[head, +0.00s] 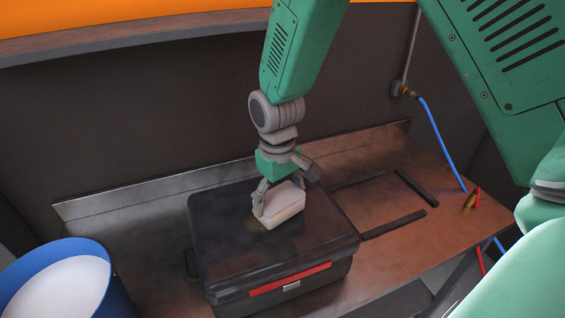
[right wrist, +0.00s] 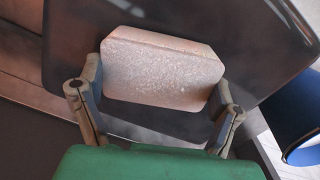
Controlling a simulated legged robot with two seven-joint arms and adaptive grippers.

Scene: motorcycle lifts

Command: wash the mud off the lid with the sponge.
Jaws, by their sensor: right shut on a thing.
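A dark case with a black lid (head: 225,234) stands on the brown bench, with a red handle strip (head: 289,278) on its front. The lid also shows in the right wrist view (right wrist: 259,52). A pale, pinkish sponge (head: 283,205) is on or just above the lid's middle; I cannot tell if it touches. My right gripper (head: 266,206) is shut on the sponge; in the right wrist view the sponge (right wrist: 160,72) sits between both fingers. A small brownish mud patch (head: 254,224) shows beside the sponge. My left gripper is not in view.
A blue bucket (head: 112,278) with a white inside stands at the lower left. Dark bars (head: 416,187) lie on the bench right of the case. A blue hose (head: 443,145) and a red-handled tool (head: 473,198) are at the right. A metal backsplash (head: 130,191) runs behind.

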